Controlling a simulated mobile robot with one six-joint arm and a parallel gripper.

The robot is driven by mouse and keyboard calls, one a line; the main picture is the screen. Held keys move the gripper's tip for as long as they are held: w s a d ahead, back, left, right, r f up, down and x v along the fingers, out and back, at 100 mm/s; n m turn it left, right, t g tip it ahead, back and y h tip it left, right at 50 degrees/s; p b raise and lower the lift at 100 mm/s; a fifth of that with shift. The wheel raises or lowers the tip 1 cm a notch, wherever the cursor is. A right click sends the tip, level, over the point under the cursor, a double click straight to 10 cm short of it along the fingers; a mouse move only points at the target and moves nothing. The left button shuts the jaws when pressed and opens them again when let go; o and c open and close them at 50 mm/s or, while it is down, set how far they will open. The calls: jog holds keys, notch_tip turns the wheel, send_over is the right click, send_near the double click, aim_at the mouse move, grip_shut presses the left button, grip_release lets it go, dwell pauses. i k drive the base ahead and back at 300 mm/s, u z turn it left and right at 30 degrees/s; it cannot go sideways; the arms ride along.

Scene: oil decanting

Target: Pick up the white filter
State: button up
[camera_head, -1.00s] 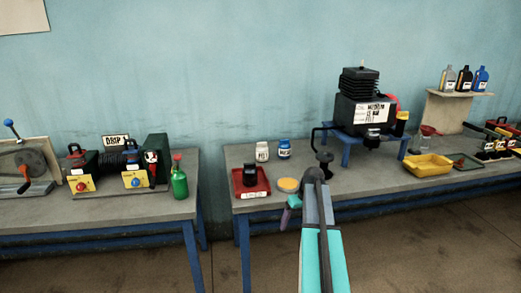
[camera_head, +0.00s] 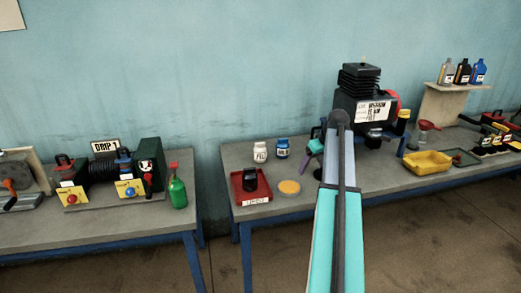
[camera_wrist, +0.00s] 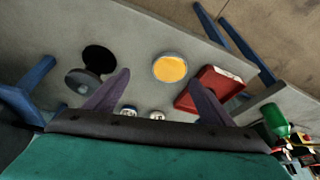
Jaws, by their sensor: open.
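The white filter appears to be the small white jar with dark lettering (camera_head: 261,153), upright at the back of the middle table. A blue jar (camera_head: 282,148) stands just to its right. My gripper (camera_wrist: 160,77) is open and empty, its two purple fingers spread above the table. The wrist view shows two small jar tops between the fingers near the gripper base; the right one (camera_wrist: 157,115) seems to be the white jar. Neither is gripped.
A red tray (camera_head: 236,198) with a black item lies in front of the white jar. A round dish of orange-yellow contents (camera_head: 289,187) lies beside it. A black machine (camera_head: 352,105) stands to the right, with a yellow tray (camera_head: 428,162) beyond. A gap separates the tables.

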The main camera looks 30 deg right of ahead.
aim_at(259, 151)
jog(key=i, duration=1.15)
jog(key=u, duration=0.05)
